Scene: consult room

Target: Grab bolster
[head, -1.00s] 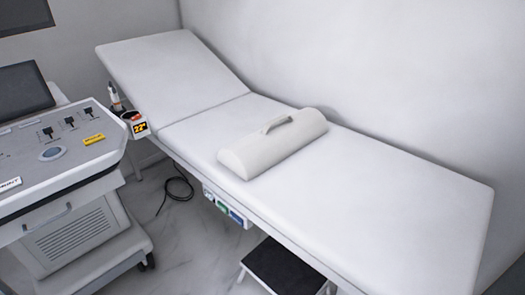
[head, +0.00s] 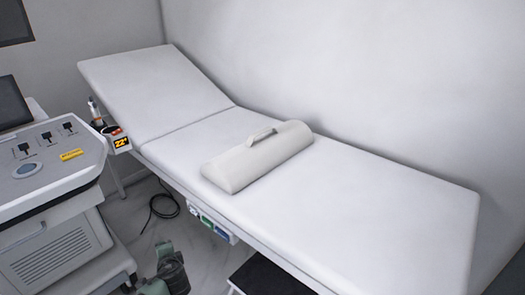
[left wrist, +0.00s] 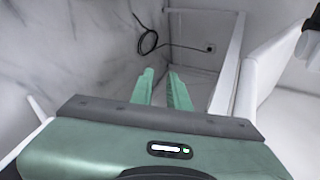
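The bolster (head: 258,160) is a white half-round cushion with a grey handle on top. It lies flat side down across the white exam couch (head: 390,205), near its middle. My left gripper (head: 166,256) shows at the bottom edge of the head view, below and in front of the couch, well apart from the bolster. In the left wrist view its two green fingers (left wrist: 162,72) are apart with nothing between them. The bolster is not in the left wrist view. My right gripper is in neither view.
A grey machine cart (head: 55,205) with a control panel stands at the left. A black cable (head: 162,205) lies on the floor. A dark step stool (head: 268,275) stands before the couch. A wall runs behind.

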